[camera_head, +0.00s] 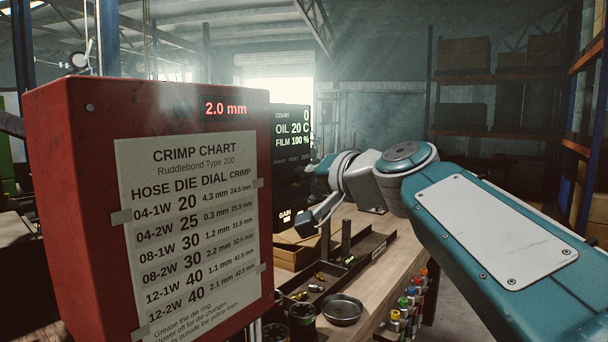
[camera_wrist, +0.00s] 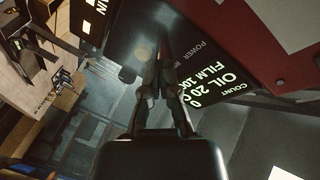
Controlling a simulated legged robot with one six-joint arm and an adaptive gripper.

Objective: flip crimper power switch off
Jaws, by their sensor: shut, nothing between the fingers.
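The crimper is a red box (camera_head: 60,150) at the left of the head view, with a paper crimp chart on its front. A black control panel (camera_head: 290,190) stands behind its right edge, its display lit with COUNT 0, OIL 20 C and FILM 100 %. A small POWER label (camera_wrist: 207,50) shows upside down on the panel in the wrist view. I cannot make out the switch itself; my fingers may hide it. My gripper (camera_wrist: 161,55) is shut and empty, its fingertips over or close to the panel's dark face near that label. Whether they touch is unclear. In the head view my gripper (camera_head: 315,169) is beside the panel's right edge.
A wooden workbench (camera_head: 390,262) lies below, with a dark tray (camera_head: 372,250), a round metal dish (camera_head: 342,310) and several coloured bottles (camera_head: 405,310) at its edge. A GAIN knob area (camera_head: 285,216) is low on the panel. Shelving (camera_head: 480,78) stands far back.

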